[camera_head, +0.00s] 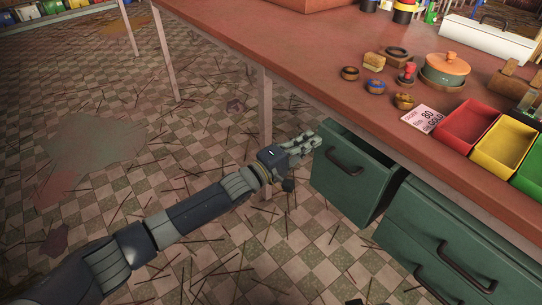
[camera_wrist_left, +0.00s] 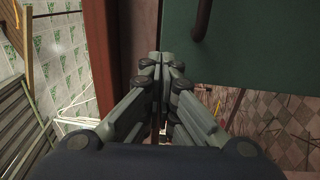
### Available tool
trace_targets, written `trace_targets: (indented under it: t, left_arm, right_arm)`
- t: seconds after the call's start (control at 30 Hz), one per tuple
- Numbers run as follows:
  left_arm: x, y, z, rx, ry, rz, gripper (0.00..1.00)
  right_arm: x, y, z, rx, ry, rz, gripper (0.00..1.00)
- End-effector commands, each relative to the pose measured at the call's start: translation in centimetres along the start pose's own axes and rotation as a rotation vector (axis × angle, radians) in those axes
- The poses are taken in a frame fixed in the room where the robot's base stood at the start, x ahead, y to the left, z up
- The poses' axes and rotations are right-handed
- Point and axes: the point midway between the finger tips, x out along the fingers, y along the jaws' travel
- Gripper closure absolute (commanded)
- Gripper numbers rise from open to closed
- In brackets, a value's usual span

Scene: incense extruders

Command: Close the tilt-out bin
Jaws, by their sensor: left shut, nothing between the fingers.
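The tilt-out bin (camera_head: 340,182) is a dark green box with a black bar handle (camera_head: 345,162), under the workbench. It stands open, its front leaning out from the bench and a dark gap showing behind it. My left gripper (camera_head: 314,141) is shut and empty at the bin's upper left edge. In the left wrist view, the shut fingertips (camera_wrist_left: 165,62) are beside the left edge of the green front (camera_wrist_left: 255,55), with the handle (camera_wrist_left: 202,18) further right. I cannot tell whether they touch. My right gripper is not in view.
The red-brown workbench top (camera_head: 330,62) lies above the bin. It carries a red tray (camera_head: 468,126), a yellow tray (camera_head: 504,148), a lidded pot (camera_head: 444,72) and small rings. Green drawers (camera_head: 455,240) are right of the bin. Thin sticks litter the checkered floor (camera_head: 200,100).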

Motion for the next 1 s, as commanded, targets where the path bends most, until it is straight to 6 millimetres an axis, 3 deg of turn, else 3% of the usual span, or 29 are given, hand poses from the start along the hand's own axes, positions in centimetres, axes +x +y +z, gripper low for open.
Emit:
trace_targets:
  t: [0.3,0.43,0.6,0.83,1.0]
  left_arm:
    - [-6.5,0.5,0.0,-0.001,0.001,-0.005,1.00]
    - [-8.5,0.7,0.0,0.001,0.001,-0.004,1.00]
    - [-9.8,0.8,0.1,0.001,0.000,-0.002,1.00]
    - [-10.1,0.6,0.2,0.007,0.003,-0.008,1.00]
    - [-10.6,-2.5,1.1,0.120,0.052,-0.091,1.00]
  right_arm:
    - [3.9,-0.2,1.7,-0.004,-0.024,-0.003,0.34]
    - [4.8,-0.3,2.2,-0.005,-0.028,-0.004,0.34]
    - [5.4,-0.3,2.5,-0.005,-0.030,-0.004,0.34]
    - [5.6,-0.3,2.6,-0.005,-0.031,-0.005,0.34]
    - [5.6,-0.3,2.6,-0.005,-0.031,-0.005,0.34]
